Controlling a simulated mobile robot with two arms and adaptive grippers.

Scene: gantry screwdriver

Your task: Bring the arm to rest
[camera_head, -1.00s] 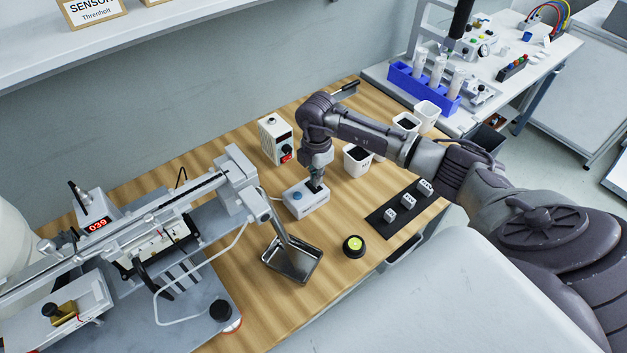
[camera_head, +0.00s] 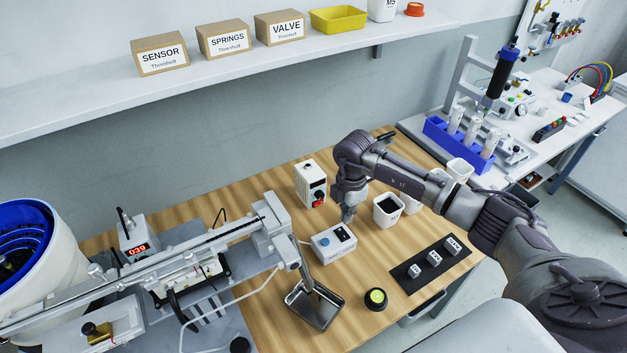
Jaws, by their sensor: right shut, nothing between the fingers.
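My right arm reaches in from the right side of the head view. Its gripper (camera_head: 347,216) points down and is shut with nothing held. Its fingertips are just above and behind the black part on top of a small white control box (camera_head: 333,245), which also has a blue button (camera_head: 323,240). A small gap seems to separate fingertips and box, though I cannot be sure that they do not touch. My left gripper is not in view.
A white box with a red knob (camera_head: 311,184) stands behind the control box. White cups (camera_head: 388,210) stand under and beside my forearm. A metal tray (camera_head: 313,304), a black and yellow-green round piece (camera_head: 376,299) and a dark strip with small blocks (camera_head: 431,264) lie in front.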

